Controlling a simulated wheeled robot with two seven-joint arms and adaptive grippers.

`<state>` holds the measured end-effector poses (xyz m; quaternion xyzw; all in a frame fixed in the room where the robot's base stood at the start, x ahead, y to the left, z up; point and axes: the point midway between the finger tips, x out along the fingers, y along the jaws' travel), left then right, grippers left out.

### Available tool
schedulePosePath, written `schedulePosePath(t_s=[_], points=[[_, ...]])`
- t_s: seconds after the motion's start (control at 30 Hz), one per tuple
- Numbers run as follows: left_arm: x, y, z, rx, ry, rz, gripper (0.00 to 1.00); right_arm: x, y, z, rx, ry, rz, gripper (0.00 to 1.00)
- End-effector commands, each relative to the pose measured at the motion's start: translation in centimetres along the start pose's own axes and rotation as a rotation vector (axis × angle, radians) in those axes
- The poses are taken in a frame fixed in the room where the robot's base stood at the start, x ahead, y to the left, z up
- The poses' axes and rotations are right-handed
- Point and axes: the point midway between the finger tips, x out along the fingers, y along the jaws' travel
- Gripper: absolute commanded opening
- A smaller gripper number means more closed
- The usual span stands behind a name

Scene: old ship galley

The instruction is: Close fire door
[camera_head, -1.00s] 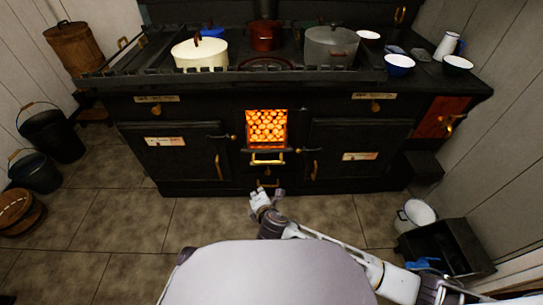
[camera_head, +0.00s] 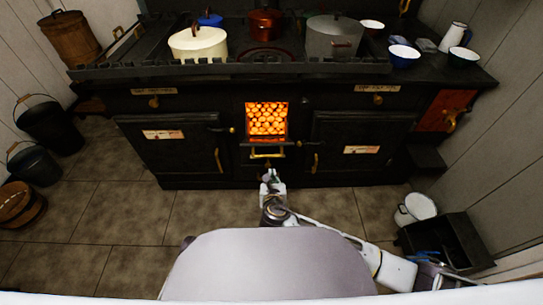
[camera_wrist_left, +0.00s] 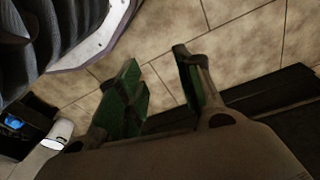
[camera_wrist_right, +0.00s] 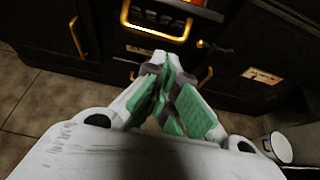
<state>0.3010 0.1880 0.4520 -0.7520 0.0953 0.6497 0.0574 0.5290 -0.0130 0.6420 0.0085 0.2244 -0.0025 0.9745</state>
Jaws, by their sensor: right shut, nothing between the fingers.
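The stove's fire opening (camera_head: 267,118) shows glowing coals at the front centre, with no door covering it. Just below it is a dark ledge-like panel, which looks like the lowered fire door, with a brass handle (camera_head: 267,155) at its front. My right gripper (camera_head: 269,178) is shut and empty, just below and in front of that handle, seemingly apart from it. In the right wrist view, the closed fingertips (camera_wrist_right: 165,62) point toward the stove front, with the handle (camera_wrist_right: 157,24) beyond them. My left gripper (camera_wrist_left: 155,62) is open and empty above the floor; it is outside the head view.
Closed oven doors with upright brass handles flank the fire on the left (camera_head: 175,145) and right (camera_head: 350,130). Pots stand on the stove top. Buckets (camera_head: 50,125) are at left; a white pot (camera_head: 415,208) and dark box (camera_head: 455,240) are at right. Tiled floor in front is clear.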

Motion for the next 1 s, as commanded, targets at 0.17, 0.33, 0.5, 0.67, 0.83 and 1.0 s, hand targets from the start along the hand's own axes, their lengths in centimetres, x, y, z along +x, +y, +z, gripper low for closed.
schedulePosePath(t_s=[0.17, 0.33, 0.5, 0.67, 0.83, 1.0], points=[[0.0, 0.0, 0.0, -0.001, 0.001, 0.0, 0.35, 0.0, 0.0, 0.0, -0.021, 0.0, 0.001, 0.0], [0.0, 0.0, 0.0, -0.001, 0.001, 0.0, 0.35, 0.0, 0.0, 0.0, -0.019, 0.0, 0.001, 0.0], [-0.1, 0.0, -0.1, -0.001, 0.002, 0.0, 0.35, 0.1, 0.0, 0.0, -0.019, 0.0, 0.001, 0.0], [-0.3, 0.1, -0.1, 0.0, 0.002, 0.002, 0.35, 0.8, 0.0, -0.1, -0.019, 0.0, 0.001, 0.0], [-1.0, 0.2, -0.3, 0.001, 0.006, 0.005, 0.35, 2.2, 0.0, -0.1, -0.018, 0.0, 0.0, 0.0], [-1.6, 0.4, -0.6, 0.001, 0.015, 0.009, 0.35, 4.2, 0.0, -0.1, -0.019, -0.001, 0.0, 0.0]])
